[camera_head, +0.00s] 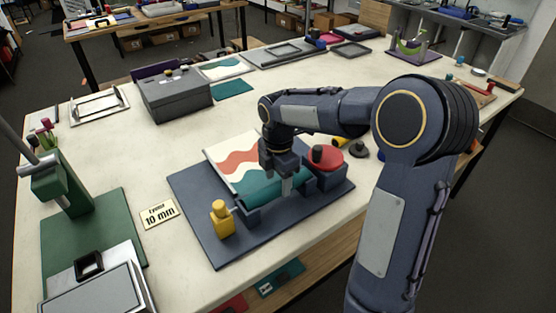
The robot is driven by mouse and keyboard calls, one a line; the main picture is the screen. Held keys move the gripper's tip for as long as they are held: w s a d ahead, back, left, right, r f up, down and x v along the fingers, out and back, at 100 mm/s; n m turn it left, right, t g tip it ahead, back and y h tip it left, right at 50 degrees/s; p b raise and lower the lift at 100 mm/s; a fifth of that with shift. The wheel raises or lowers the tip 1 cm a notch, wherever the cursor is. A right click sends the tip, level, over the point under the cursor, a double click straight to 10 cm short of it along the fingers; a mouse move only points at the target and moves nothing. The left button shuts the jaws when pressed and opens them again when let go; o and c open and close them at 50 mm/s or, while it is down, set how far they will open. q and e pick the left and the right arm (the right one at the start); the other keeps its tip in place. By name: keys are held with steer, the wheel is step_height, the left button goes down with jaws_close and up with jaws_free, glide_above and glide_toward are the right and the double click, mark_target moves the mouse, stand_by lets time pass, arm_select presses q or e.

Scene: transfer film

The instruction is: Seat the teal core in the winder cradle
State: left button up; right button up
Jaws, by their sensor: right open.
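The teal core (262,192) is a cylinder lying across the winder cradle (249,217) on a dark blue base board (200,208). My right gripper (286,187) points down at the core's right part, with a finger in front of it. The gripper is open. Whether the core rests fully in the cradle cannot be told, because the gripper hides its right end. My left gripper is not in view.
A patterned sheet (236,158) lies behind the core. A "10 mm" card (159,214) lies to the left, near a green stand (60,190). A grey box (175,97) stands at the back left. Dark round pieces (358,150) lie right of the board.

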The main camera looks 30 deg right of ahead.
mark_target(278, 184)
step_height(278, 184, up, 10)
steer(key=s+a+f+m+t+y, duration=0.1)
steer(key=s+a+f+m+t, duration=0.1)
steer(key=s+m, duration=0.8)
steer(key=s+a+f+m+t+y, duration=0.2)
steer(key=s+a+m, duration=0.3)
steer(key=s+m, duration=0.5)
steer(key=shift+s+a+f+m+t+y, duration=0.25)
steer(key=shift+s+f+t, duration=0.45)
steer(key=shift+s, duration=0.4)
steer(key=shift+r, duration=0.15)
